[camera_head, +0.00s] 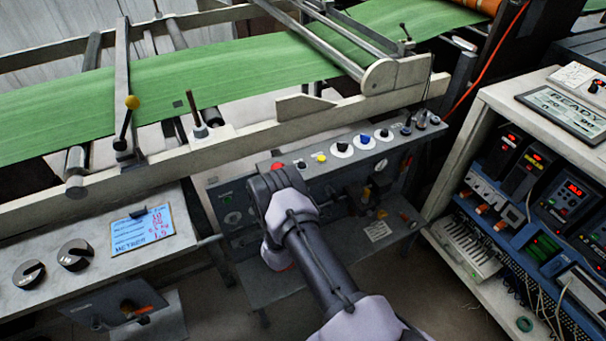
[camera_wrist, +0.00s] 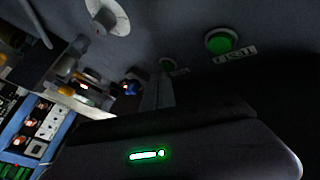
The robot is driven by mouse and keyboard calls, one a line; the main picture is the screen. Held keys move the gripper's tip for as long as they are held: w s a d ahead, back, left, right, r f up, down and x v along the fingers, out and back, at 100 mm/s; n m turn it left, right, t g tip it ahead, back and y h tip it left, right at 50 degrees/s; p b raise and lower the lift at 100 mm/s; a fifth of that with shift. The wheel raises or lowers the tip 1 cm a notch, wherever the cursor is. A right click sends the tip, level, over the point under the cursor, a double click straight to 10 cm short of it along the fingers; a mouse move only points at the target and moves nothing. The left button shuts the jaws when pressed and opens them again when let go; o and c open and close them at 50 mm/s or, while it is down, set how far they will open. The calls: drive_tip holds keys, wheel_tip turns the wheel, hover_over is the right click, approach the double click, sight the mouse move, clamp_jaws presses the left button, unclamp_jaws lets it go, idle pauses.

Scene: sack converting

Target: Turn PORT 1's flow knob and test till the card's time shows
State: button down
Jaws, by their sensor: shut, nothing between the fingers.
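My gripper (camera_wrist: 210,112) shows as a dark shape across the bottom of the wrist view, shut and empty, close to a dark panel. In the head view my arm hides it. A green button (camera_wrist: 222,42) lies just beyond it; its turned label seems to read TEST.
The grey control box (camera_head: 318,175) carries red, yellow, blue and black controls on top. Two dark knobs (camera_head: 75,255) sit on the left console. A green web (camera_head: 210,75) runs behind. A READY display (camera_head: 566,110) tops the white cabinet (camera_head: 470,150) at right.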

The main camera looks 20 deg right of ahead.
drive_tip(key=shift+w, duration=0.4)
idle(1.7)
drive_tip(key=shift+s, duration=0.15)
idle(1.3)
drive_tip(key=shift+s+p, duration=0.5)
drive_tip(key=shift+s, duration=0.2)
drive_tip(key=s+p, duration=0.3)
drive_tip(key=s, duration=0.2)
drive_tip(key=shift+d, duration=0.1)
drive_tip(key=shift+f, duration=0.1)
